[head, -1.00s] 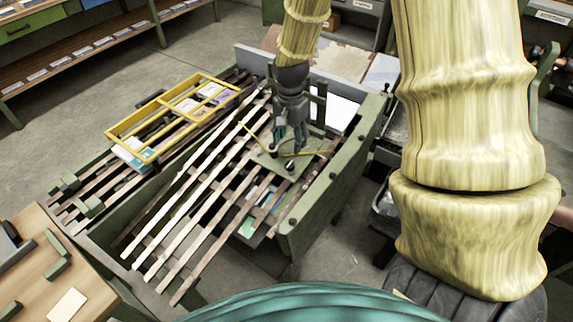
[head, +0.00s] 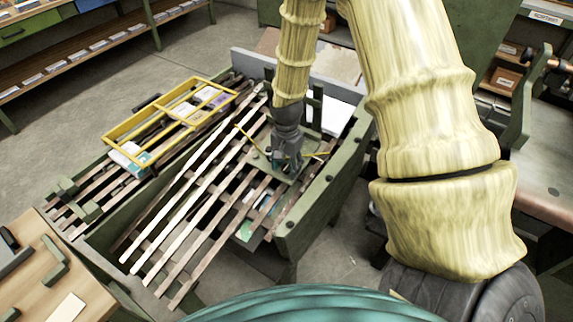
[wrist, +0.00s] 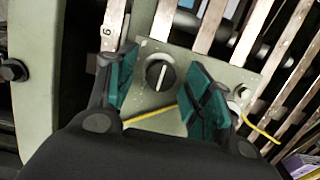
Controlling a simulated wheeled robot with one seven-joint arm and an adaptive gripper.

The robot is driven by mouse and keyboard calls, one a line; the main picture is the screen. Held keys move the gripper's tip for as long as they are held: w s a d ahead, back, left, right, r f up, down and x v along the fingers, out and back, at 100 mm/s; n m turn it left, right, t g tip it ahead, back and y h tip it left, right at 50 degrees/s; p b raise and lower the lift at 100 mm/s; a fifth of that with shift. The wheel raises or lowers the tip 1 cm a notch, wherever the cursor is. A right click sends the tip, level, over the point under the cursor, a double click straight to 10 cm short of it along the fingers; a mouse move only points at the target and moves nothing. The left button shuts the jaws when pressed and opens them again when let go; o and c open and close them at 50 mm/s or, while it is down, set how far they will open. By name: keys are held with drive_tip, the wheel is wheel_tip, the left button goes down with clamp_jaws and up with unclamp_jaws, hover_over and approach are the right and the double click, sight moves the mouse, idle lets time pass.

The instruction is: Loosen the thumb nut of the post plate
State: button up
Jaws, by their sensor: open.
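The post plate (wrist: 160,104) is a pale green flat plate lying on the wooden slats, seen in the wrist view. Its thumb nut (wrist: 160,74), a round dark knob with a light bar across it, sits near the plate's upper middle. My gripper (wrist: 166,90) is open, with one teal-padded finger on each side of the nut and a visible gap to both. In the head view my gripper (head: 286,172) points down over the plate (head: 262,162) and hides the nut there. A yellow cord (wrist: 150,115) crosses the plate behind the fingers.
Slats (head: 187,222) with gaps between them run across the green frame. A green side board (head: 322,205) rises close to the right of my gripper. A yellow-framed tray (head: 126,160) holding small items lies at left. A smaller bolt (wrist: 241,91) sits at the plate's right.

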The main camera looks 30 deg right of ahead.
drive_tip(key=c, duration=1)
